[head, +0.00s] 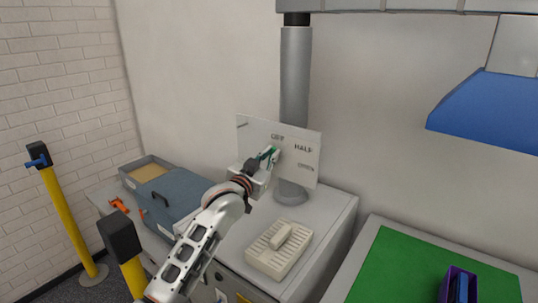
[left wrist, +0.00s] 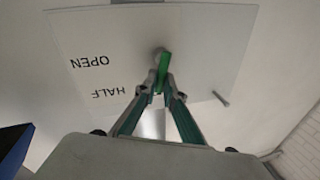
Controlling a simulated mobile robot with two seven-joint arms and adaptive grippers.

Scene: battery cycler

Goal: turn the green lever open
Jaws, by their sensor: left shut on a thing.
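The green lever (left wrist: 163,72) is mounted on a white panel (left wrist: 220,50) with printed labels. In the left wrist view the lever hangs downward from a round grey pivot (left wrist: 158,53), and the words OPEN and HALF stand upside down to its left. My left gripper (left wrist: 162,97) is shut on the lever's free end, one finger on each side. In the head view my left gripper (head: 268,158) covers part of the panel (head: 250,138), with only a bit of green showing. A label that looks like OFF is above it and HALF is to its right. My right gripper is not in view.
The panel stands at a grey vertical duct (head: 295,80) over a white cabinet top (head: 335,205). A ribbed beige block (head: 280,248) lies in front. A blue-grey case (head: 165,195) is to the left. A green mat (head: 400,265) with a purple holder (head: 457,285) is at right.

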